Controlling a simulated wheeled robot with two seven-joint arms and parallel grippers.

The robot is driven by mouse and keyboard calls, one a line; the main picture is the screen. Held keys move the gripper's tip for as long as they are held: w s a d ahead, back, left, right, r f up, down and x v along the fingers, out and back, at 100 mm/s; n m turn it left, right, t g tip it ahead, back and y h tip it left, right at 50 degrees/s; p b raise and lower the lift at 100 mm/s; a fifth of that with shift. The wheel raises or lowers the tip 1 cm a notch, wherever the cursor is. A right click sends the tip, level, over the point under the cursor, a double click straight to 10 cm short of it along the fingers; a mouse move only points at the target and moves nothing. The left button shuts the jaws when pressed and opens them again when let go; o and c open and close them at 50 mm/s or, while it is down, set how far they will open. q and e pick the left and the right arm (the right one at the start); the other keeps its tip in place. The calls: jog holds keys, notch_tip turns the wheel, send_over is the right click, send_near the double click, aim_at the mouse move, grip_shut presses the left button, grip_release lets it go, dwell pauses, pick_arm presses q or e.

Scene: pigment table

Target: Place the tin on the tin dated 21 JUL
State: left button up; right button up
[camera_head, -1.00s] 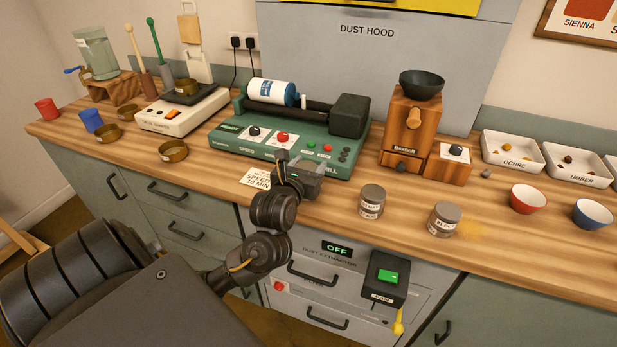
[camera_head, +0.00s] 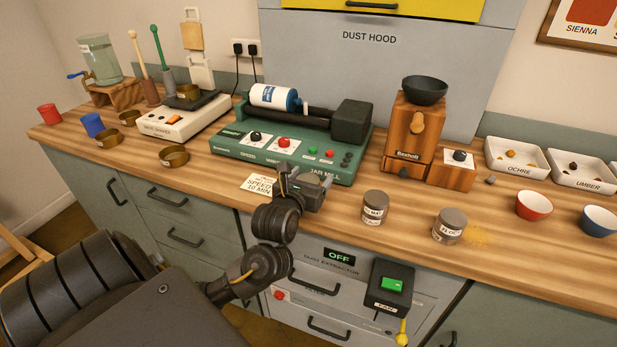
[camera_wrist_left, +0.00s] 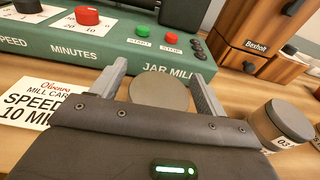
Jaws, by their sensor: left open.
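A tin with a plain grey lid (camera_wrist_left: 160,90) stands between the two fingers of my left gripper (camera_wrist_left: 158,80) in the left wrist view. The fingers are open, one on each side of it. In the head view the left gripper (camera_head: 303,184) is in front of the green mill and hides most or all of that tin. A second labelled tin (camera_head: 374,208) stands to the right; its label begins with "03" in the left wrist view (camera_wrist_left: 284,124). A third labelled tin (camera_head: 449,227) stands further right; its label is too small to read surely. My right gripper is not in view.
The green jar mill (camera_head: 290,150) is just behind the gripper. A speed card (camera_head: 260,186) lies to its left. The wooden grinder (camera_head: 410,130) stands behind the labelled tins. A red bowl (camera_head: 533,205) is further right.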

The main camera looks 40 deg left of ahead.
pick_arm(q)
jog(key=shift+r, duration=0.3)
jog(key=p+v, duration=0.1)
jog(key=v, duration=0.5)
jog(key=shift+s+d, duration=0.1)
jog(key=shift+s, duration=0.2)
jog(key=p, duration=0.1)
jog(key=s+p, duration=0.1)
jog(key=shift+d+r+p, duration=0.25)
jog(key=shift+r+p, duration=0.05)
jog(key=shift+r, duration=0.1)
jog(key=shift+f+p+v, duration=0.2)
jog(key=shift+p+v, duration=0.6)
jog(key=shift+v, duration=0.25)
jog(key=shift+f+p+v, duration=0.2)
jog(key=shift+p+v, duration=0.6)
jog(key=shift+v, duration=0.2)
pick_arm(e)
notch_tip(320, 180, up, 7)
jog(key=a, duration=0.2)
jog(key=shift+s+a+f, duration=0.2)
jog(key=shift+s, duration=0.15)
